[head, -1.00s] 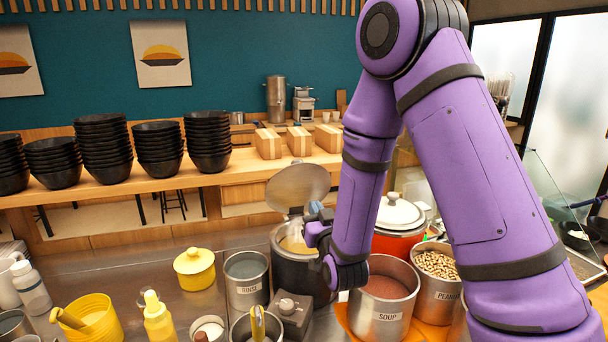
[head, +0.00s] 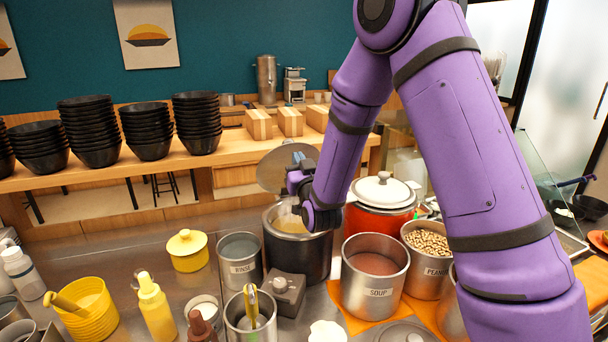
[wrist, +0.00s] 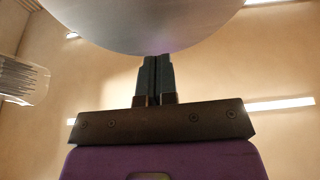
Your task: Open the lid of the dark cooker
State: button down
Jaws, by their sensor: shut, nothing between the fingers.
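The dark cooker (head: 312,258) stands on the steel counter, with a pale interior showing at its opening. Its round grey lid (head: 268,172) is raised and stands tilted up behind the opening. My gripper (head: 294,184) is above the cooker, in front of the lid's right part. In the wrist view, the gripper fingers (wrist: 154,72) are together with nothing between them. Their tips are just below the edge of the lid (wrist: 150,22) in that picture; whether they touch it I cannot tell. My arm hides part of the cooker's right side and the lid's right edge.
A red pot with a white lid (head: 384,191) and the soup pot (head: 376,295) stand close on the right. The rinse pot (head: 241,270) and a yellow lidded pot (head: 188,258) are on the left. A grey control box (head: 286,293) sits in front of the cooker.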

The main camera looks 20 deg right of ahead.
aim_at(288, 139)
jog(key=shift+x, duration=1.55)
jog(key=shift+w, duration=0.1)
jog(key=shift+w+r+g, duration=0.35)
jog(key=shift+w+g, duration=0.05)
jog(key=shift+w, duration=0.15)
jog(key=w+g, duration=0.1)
jog(key=w, duration=0.1)
jog(key=w+r+g, duration=0.1)
jog(key=w, duration=0.1)
jog(key=shift+w+r, duration=0.1)
jog(key=shift+w, duration=0.15)
jog(key=shift+w+r, duration=0.1)
jog(key=shift+w, duration=0.4)
